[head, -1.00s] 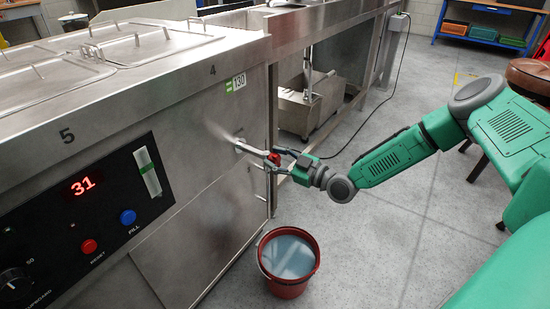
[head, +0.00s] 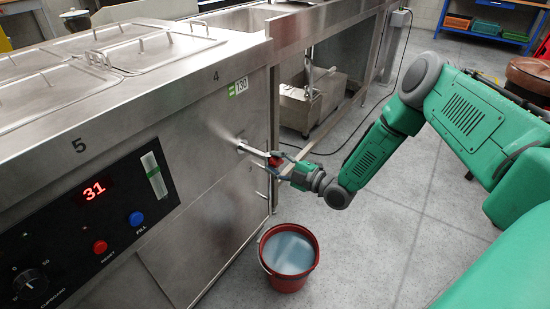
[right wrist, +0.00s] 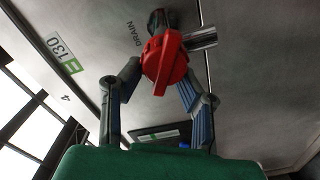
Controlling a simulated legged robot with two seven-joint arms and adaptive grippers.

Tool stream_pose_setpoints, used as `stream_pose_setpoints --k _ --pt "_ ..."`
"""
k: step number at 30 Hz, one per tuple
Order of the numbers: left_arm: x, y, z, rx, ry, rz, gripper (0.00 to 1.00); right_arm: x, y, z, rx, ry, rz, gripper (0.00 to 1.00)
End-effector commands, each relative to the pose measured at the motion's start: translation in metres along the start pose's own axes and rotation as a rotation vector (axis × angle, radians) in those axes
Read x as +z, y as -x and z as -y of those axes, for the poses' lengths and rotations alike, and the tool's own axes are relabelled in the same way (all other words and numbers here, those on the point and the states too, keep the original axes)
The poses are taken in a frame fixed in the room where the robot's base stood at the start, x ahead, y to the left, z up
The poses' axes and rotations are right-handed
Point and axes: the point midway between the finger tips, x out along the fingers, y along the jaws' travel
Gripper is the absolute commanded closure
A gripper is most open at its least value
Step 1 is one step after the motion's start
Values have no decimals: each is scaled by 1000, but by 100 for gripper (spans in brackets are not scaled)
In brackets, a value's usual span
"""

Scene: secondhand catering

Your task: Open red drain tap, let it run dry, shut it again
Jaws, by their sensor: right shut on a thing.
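The red drain tap (head: 275,160) sits on a metal pipe on the steel unit's side. In the right wrist view, the red tap handle (right wrist: 165,62) is between the fingers, under the word DRAIN. My right gripper (head: 279,160) is shut on it; the wrist view shows its fingers (right wrist: 157,78) on both sides. A red bucket (head: 289,284) stands on the floor below, holding cloudy pale-blue water. I make out no stream between tap and bucket. The unit's display (head: 94,190) reads 31. My left gripper is not in view.
The control panel has a red RESET button (head: 100,247), a blue FILL button (head: 136,219) and a black knob (head: 30,285). Lidded wells top the unit. A stool (head: 528,76) stands at the right. The grey floor around the bucket is mostly clear.

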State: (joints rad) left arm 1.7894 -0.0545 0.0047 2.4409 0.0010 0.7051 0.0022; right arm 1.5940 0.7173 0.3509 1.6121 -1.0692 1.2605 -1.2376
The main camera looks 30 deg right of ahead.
Motion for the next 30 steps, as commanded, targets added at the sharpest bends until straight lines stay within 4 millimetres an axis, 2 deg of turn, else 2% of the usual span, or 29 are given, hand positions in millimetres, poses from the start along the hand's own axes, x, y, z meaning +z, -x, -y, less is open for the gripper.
stream_pose_setpoints --k 15,30 --pt "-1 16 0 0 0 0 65 2 0 10 -7 411 -1 99" --pt "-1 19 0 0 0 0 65 5 1 13 -8 540 3 100"
